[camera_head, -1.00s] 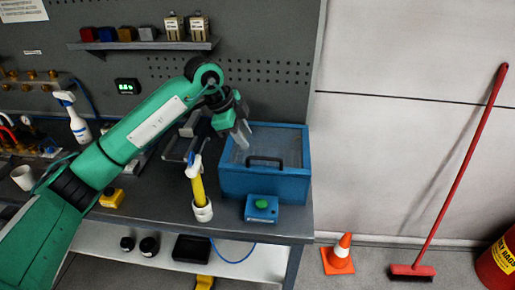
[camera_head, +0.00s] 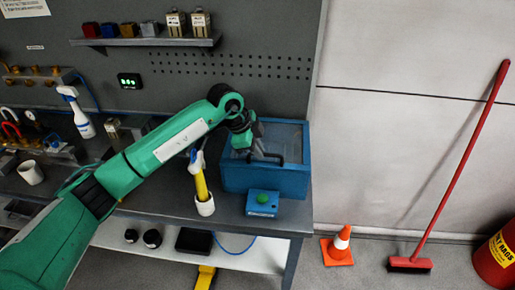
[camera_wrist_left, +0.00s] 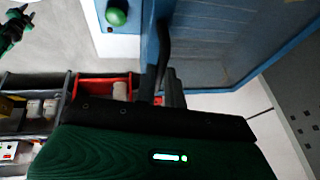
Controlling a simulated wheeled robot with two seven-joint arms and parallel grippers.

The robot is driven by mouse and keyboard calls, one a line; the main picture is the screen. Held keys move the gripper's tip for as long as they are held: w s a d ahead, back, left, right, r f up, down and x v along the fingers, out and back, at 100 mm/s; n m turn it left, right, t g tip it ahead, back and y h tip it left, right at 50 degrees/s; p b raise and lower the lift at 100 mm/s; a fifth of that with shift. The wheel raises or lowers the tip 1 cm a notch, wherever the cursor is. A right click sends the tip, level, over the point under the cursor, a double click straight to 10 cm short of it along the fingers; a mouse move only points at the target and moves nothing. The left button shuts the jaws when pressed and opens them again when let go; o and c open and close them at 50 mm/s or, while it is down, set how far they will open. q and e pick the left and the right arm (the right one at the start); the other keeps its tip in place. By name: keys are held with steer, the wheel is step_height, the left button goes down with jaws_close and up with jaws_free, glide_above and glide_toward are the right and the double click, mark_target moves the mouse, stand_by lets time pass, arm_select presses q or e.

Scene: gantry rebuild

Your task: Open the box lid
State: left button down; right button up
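The blue box (camera_head: 265,180) stands on the bench's right end, its grey-topped lid (camera_head: 283,135) down. A black handle (camera_head: 290,163) is at the lid's front edge. My left gripper (camera_head: 266,154) is at the handle, partly covering it. In the left wrist view the handle (camera_wrist_left: 164,40) runs down to the left fingertips (camera_wrist_left: 161,88), which lie close on either side of it. Whether they press on it I cannot tell. A green and black part at the wrist view's upper left looks like my right gripper (camera_wrist_left: 17,22); its fingers are too small to read.
A blue button box with a green button (camera_head: 262,201) sits in front of the box. A spray bottle (camera_head: 78,115) is farther left. An orange cone (camera_head: 338,248) stands on the floor.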

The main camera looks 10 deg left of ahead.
arm_select(q)
steer(key=shift+r, duration=0.1)
steer(key=shift+w+r+p, duration=0.2)
steer(key=shift+r+p, duration=0.2)
steer(key=shift+r, duration=0.15)
steer(key=w+r+p, duration=0.1)
steer(key=w+r, duration=0.3)
steer(key=r, duration=0.2)
steer(key=w+r+g+p, duration=0.1)
steer(key=w+r+p, duration=0.1)
steer(key=w+r, duration=0.2)
steer(key=shift+r, duration=1.2)
steer(key=shift+a, duration=0.1)
